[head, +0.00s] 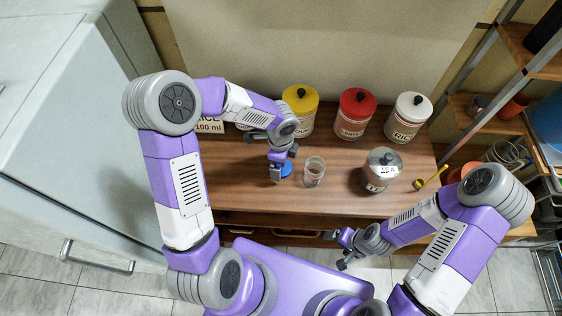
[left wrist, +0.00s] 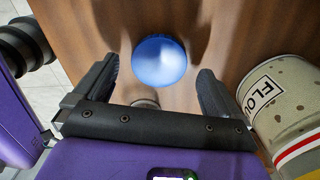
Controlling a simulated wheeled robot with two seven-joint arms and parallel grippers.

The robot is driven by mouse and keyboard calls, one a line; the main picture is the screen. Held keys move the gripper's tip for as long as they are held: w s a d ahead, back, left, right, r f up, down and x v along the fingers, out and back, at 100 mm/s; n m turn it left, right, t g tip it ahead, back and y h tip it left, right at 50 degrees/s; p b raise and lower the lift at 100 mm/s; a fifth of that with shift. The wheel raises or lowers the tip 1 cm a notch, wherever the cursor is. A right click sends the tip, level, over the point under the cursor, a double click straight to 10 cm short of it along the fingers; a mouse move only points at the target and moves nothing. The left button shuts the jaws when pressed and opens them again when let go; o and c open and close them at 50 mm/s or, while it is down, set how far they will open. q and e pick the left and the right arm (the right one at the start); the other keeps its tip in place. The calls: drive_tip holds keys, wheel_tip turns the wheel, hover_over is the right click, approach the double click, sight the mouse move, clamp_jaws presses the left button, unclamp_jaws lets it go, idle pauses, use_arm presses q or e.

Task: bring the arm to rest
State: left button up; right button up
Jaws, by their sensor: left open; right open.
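My left gripper (head: 279,172) points down over the wooden counter, left of a clear glass (head: 314,171). In the left wrist view its two fingers (left wrist: 158,85) are spread apart and nothing is held between them. A round blue object (left wrist: 159,61) shows beyond and between the fingertips; it is also partly visible in the head view (head: 286,169), close beside the gripper. A gap between the fingers and the blue object cannot be judged. My right gripper (head: 341,250) is open and empty, in front of the counter's front edge.
Yellow (head: 300,112), red (head: 355,113) and white (head: 408,117) canisters stand along the back of the counter (head: 235,185). A metal tea canister (head: 382,170) and a yellow-handled item (head: 430,178) are at the right. A FLOUR canister (left wrist: 290,120) is near my left gripper. A fridge (head: 80,130) stands left.

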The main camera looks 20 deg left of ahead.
use_arm(q)
wheel_tip(320, 180, up, 10)
drive_tip(key=p, duration=0.2)
drive_tip(key=shift+r, duration=0.15)
